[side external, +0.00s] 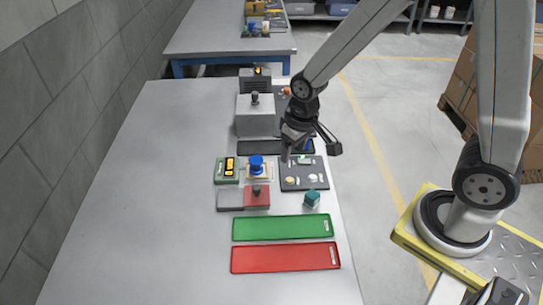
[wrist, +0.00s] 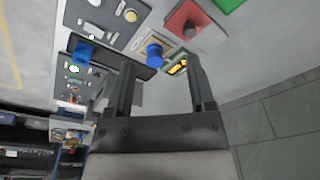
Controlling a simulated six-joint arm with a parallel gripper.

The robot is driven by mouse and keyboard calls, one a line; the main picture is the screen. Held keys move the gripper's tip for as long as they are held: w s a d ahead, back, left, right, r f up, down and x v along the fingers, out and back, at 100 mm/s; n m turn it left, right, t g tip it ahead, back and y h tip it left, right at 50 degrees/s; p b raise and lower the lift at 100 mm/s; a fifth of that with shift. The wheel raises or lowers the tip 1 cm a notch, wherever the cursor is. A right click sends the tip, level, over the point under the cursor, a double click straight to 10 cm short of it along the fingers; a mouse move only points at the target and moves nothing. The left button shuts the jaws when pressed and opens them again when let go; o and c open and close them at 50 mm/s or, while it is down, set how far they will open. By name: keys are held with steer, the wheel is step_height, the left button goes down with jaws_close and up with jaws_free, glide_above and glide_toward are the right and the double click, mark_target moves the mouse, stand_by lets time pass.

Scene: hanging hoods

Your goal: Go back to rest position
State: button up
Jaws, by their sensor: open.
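My gripper (side external: 311,150) is open and empty. It hangs above the right side of the work table (side external: 130,200), over the back part of a dark grey panel (side external: 290,184). In the wrist view its two fingers (wrist: 160,68) stand apart. A blue knob (side external: 256,163) on a small pale base stands left of the panel. In the wrist view the blue knob (wrist: 155,52) appears between the fingertips, beyond them and apart from them. No separate rest-position marker shows.
A grey box with a dark knob (side external: 254,115) stands behind. A green device (side external: 226,170), a red block (side external: 257,197), a teal cube (side external: 312,198), a green tray (side external: 280,228) and a red tray (side external: 284,258) sit nearer. The table's left side is clear, bounded by a wall.

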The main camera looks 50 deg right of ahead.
steer(key=s+d+r+t, duration=0.1)
steer(key=s+d+r, duration=0.1)
steer(key=s, duration=0.4)
steer(key=shift+s+d, duration=0.25)
steer(key=shift+r, duration=0.1)
stand_by(0.6)
